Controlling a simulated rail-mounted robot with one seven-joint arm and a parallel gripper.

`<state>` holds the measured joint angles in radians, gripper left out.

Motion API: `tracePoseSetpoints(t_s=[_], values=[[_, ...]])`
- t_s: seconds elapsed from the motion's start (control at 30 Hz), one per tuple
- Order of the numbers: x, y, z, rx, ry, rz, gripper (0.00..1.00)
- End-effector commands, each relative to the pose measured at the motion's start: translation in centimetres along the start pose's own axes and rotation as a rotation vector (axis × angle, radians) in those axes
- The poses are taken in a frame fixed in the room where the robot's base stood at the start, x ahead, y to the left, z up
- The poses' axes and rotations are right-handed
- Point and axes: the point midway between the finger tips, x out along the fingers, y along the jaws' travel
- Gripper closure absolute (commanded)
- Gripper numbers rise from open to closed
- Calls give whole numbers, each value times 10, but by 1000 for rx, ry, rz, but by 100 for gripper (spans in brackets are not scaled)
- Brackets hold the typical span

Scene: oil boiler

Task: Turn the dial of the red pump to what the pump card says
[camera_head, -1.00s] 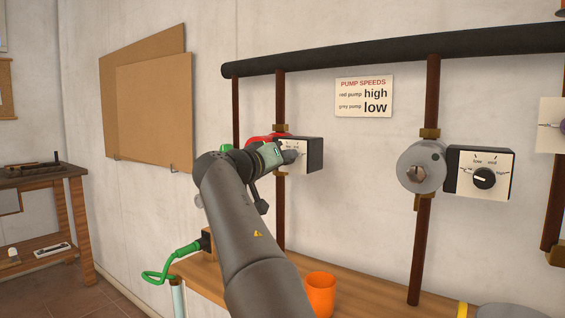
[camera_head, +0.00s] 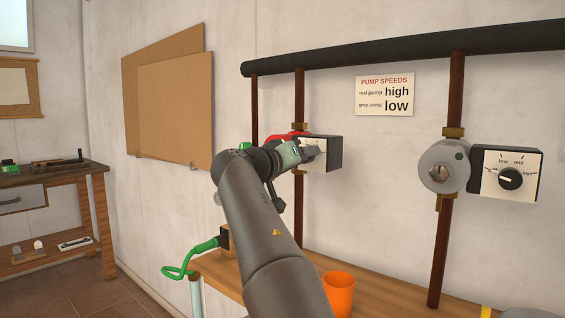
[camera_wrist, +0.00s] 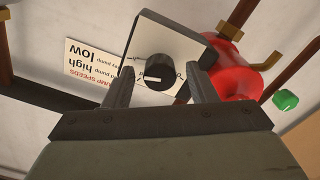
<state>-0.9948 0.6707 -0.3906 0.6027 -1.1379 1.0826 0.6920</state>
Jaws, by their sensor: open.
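The red pump (camera_head: 287,136) is on the left pipe, mostly hidden behind my arm in the head view. It shows clearly in the wrist view (camera_wrist: 236,72). Its white-faced control box (camera_wrist: 178,42) carries a round black dial (camera_wrist: 160,72), whose white mark points left in the wrist view. The dial labels are too small to read there. My gripper (camera_wrist: 157,76) is open, its two fingers on either side of the dial with gaps visible. The pump card (camera_head: 384,95) on the wall reads "red pump high, grey pump low".
The grey pump (camera_head: 444,166) and its dial box (camera_head: 507,174) are on the pipe to the right. An orange cup (camera_head: 339,293) stands on the wooden bench (camera_head: 385,300) below. A black pipe (camera_head: 400,52) runs above.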

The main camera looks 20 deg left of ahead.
Motion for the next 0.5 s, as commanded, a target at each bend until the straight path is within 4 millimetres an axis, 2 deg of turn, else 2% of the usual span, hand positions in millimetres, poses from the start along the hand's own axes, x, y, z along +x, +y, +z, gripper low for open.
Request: tracePoseSetpoints(t_s=[0.17,0.5], values=[[-32,-2,2,0,2,-5,48],[-116,-2,1,0,2,-6,48]])
